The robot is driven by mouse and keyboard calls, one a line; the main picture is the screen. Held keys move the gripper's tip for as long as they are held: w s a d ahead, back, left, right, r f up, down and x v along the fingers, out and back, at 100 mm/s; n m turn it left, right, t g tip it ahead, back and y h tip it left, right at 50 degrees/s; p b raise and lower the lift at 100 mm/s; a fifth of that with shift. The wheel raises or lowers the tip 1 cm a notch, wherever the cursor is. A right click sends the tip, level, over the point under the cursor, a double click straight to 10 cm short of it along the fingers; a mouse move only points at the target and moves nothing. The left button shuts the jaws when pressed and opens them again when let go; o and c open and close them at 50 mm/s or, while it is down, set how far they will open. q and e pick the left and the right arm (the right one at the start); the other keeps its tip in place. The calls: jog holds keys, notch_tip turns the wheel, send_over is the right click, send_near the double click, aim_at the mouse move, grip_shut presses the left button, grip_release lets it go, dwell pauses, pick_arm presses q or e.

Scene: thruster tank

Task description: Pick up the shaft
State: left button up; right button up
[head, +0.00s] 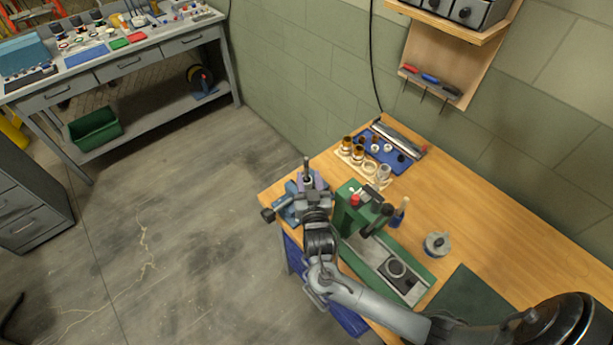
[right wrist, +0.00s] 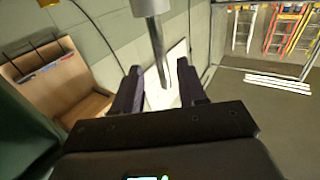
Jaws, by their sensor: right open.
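The shaft (head: 307,168) is a grey metal rod standing upright at the blue vise (head: 289,204) on the wooden bench's left corner. My right gripper (head: 314,184) is at the shaft, with its arm coming in from the lower right. In the right wrist view the shaft (right wrist: 158,45) shows as a slim rod with a thicker collar, its end reaching between the two dark fingers (right wrist: 160,80). The fingers are apart, with a gap on both sides of the rod. The vise jaws are partly hidden by my gripper. My left gripper is not in view.
A green press (head: 353,205) stands just right of the vise. Behind it are a blue mat (head: 374,158) and a pale tray with rings and cups. A flanged metal part (head: 437,245) sits to the right. The bench's right side is mostly clear.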

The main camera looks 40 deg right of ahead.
aim_at(307, 170)
jog(key=shift+x, duration=2.25)
jog(key=shift+a, duration=0.1)
jog(key=shift+c, duration=0.2)
grip_shut()
